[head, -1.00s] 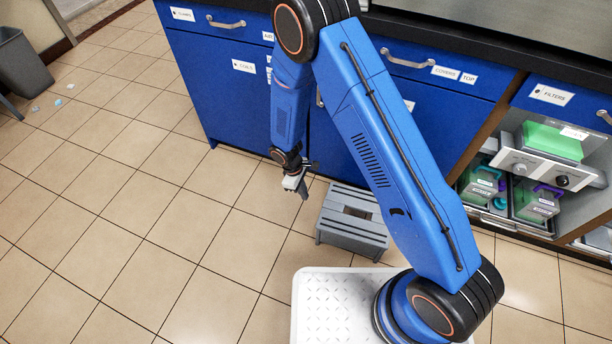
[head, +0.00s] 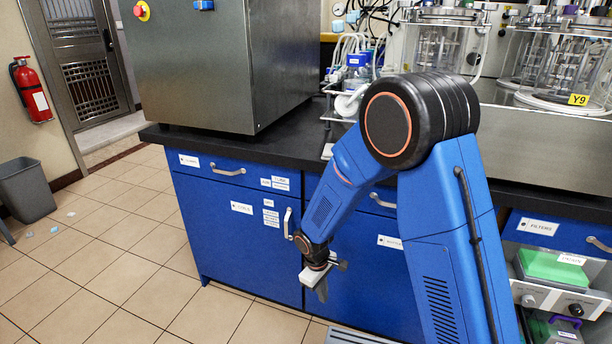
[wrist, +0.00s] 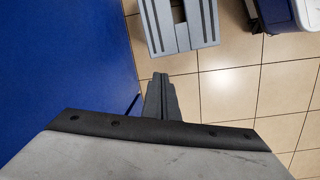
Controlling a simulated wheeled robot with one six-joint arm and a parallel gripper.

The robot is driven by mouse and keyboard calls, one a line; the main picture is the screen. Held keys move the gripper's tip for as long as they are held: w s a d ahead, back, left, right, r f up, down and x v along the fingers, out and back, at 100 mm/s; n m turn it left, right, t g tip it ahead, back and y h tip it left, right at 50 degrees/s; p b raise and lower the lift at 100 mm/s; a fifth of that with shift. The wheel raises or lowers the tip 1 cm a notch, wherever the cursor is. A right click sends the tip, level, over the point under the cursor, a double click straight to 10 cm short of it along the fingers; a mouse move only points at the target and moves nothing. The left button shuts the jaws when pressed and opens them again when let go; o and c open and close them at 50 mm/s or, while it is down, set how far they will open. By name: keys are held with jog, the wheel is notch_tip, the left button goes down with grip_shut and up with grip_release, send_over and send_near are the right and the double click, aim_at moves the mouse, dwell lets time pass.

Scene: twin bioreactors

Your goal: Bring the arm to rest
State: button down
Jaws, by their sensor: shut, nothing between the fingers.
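My arm (head: 445,245) is bent, with its elbow high in front of the counter and its forearm hanging down to the left. My gripper (head: 322,292) points down in front of the blue cabinet doors in the head view. In the wrist view the fingers (wrist: 160,95) are together, with nothing between them, above the tiled floor. The blue cabinet face (wrist: 65,65) is close on the left in that view.
A grey step stool (wrist: 178,22) stands on the floor near my gripper. The blue cabinet (head: 238,235) has handles sticking out. A dark counter (head: 235,150) carries a steel box (head: 215,65) and glass vessels (head: 435,48). Open tiled floor (head: 110,270) lies at the left.

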jog(key=s+d+r+m+t+y, duration=0.1)
jog(key=s+d+r+m, duration=0.25)
jog(key=d+r, duration=0.6)
jog(key=s+d+r+m+t, duration=0.15)
jog(key=s+d+r, duration=0.3)
jog(key=r, duration=0.95)
jog(key=s+d+r+m+t, duration=0.1)
jog(key=s+d+r, duration=0.3)
jog(key=s, duration=0.5)
jog(key=s+d+r+m+t, duration=0.1)
jog(key=s+d+r+m, duration=0.3)
jog(key=s, duration=0.6)
jog(key=shift+d+r+y, duration=0.3)
jog(key=shift+d+r, duration=0.4)
jog(key=shift+d, duration=0.05)
jog(key=c, duration=2.5)
grip_release()
